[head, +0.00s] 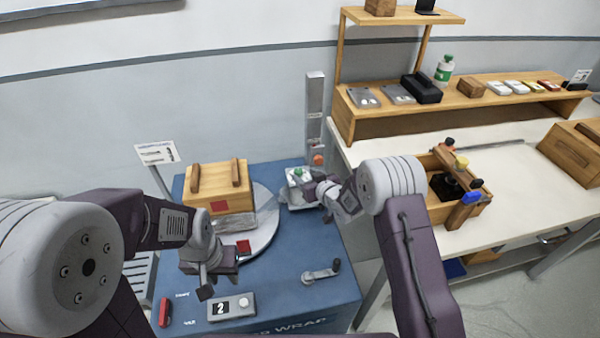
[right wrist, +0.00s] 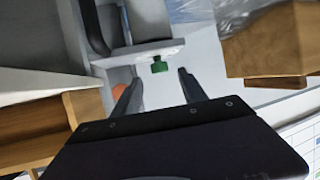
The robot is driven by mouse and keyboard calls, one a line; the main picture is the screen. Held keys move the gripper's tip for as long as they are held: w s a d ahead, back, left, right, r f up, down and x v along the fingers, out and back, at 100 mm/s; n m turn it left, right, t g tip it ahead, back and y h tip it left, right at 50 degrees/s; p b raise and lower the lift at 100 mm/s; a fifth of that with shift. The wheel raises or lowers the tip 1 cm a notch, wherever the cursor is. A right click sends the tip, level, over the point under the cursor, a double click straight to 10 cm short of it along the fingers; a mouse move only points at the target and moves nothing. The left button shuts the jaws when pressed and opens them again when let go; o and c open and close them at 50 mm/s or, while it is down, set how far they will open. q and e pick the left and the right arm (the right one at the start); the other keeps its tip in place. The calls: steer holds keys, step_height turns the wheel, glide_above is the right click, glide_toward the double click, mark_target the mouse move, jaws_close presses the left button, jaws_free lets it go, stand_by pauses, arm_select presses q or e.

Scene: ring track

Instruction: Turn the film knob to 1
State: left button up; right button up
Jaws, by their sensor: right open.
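A small green knob (head: 298,172) sits on a pale carriage (head: 296,200) beside the mast, at the back of the blue wrapping machine. I cannot read any mark on it. My right gripper (head: 311,182) is beside the carriage. In the right wrist view the green knob (right wrist: 160,66) lies just beyond and between the spread, empty fingertips (right wrist: 160,83). A grey panel (head: 231,307) at the machine's front shows a 2 beside a round pale button (head: 244,301). My left gripper (head: 206,288) hangs above this panel, pointing down; its opening is unclear.
A crank handle (head: 320,273) and a red-handled tool (head: 164,312) are on the blue deck (head: 290,295). The workbench (head: 510,145) is at right.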

mark_target(299, 171)
steer(key=x, duration=0.4)
steer(key=shift+w+a+f, duration=0.1)
steer(key=shift+w+a, duration=0.05)
steer(key=shift+w, duration=0.1)
jaws_close()
steer(key=shift+y, duration=0.3)
